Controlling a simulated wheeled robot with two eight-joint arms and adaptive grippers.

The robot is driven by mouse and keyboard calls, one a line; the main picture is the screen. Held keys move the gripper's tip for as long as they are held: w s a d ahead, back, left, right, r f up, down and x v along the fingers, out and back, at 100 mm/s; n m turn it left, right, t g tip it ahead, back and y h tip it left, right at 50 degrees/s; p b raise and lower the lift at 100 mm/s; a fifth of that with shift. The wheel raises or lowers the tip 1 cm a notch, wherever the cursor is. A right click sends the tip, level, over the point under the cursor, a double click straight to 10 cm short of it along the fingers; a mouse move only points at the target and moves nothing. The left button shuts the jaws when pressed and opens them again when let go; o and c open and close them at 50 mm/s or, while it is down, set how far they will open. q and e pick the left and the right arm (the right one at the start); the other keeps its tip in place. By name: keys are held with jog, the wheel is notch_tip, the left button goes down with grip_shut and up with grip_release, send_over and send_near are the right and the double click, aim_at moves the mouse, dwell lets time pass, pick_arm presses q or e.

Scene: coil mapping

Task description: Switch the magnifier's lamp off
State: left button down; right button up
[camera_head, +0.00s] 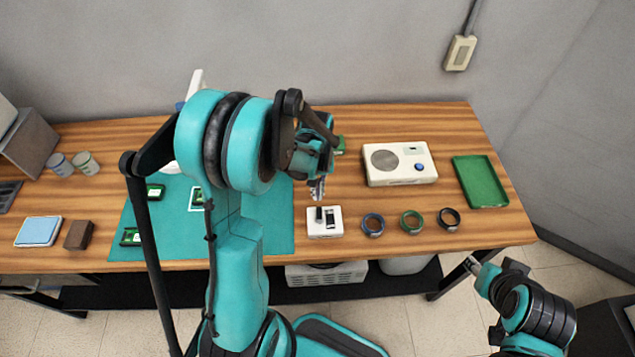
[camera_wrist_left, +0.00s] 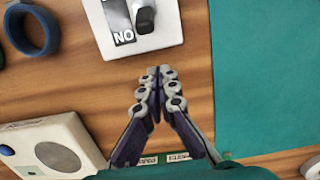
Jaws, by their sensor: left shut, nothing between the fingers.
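A white switch box (camera_head: 324,229) with a black lever and a dark label stands near the table's front edge. In the left wrist view the switch box (camera_wrist_left: 112,48) shows its black lever (camera_wrist_left: 145,18) and letters that look like NO. My left gripper (camera_head: 318,190) is shut and empty, just behind the box in the head view. In the wrist view its fingertips (camera_wrist_left: 154,76) are together, apart from the box's edge. The magnifier is mostly hidden behind my left arm; a white piece (camera_head: 197,82) above the arm may belong to it. My right gripper (camera_head: 474,266) is off the table's front right.
Blue, green and dark rings (camera_head: 411,222) lie right of the box. A white device (camera_head: 400,164) with a round grille and a green tray (camera_head: 480,182) are farther right. A teal mat (camera_head: 278,230) with green boards is on the left. Bare wood surrounds the box.

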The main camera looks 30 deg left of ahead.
aim_at(319, 208)
pick_arm(q)
jog(key=shift+s+d+r, duration=0.45)
jog(key=shift+s+d, duration=0.05)
jog(key=shift+s, duration=0.3)
jog(key=shift+s+d+r, duration=0.4)
jog(key=shift+s+d, duration=0.05)
jog(key=shift+s, duration=0.3)
jog(key=shift+s+d+r+t+y, duration=0.2)
jog(key=shift+s+t+y, duration=0.1)
jog(key=shift+t, duration=0.2)
jog(key=shift+s+d+r+t+y, duration=0.3)
jog(key=shift+t+y, duration=0.2)
jog(key=shift+t, duration=0.3)
jog(key=s+t+y, duration=0.1)
jog(key=t, duration=0.1)
jog(key=s+d+t+y+b, duration=0.1)
jog(key=shift+s+r+t, duration=0.1)
jog(key=shift+r+t, duration=0.1)
jog(key=shift+t, duration=0.2)
jog(key=shift+r+p, duration=0.85)
jog(key=shift+p, duration=0.05)
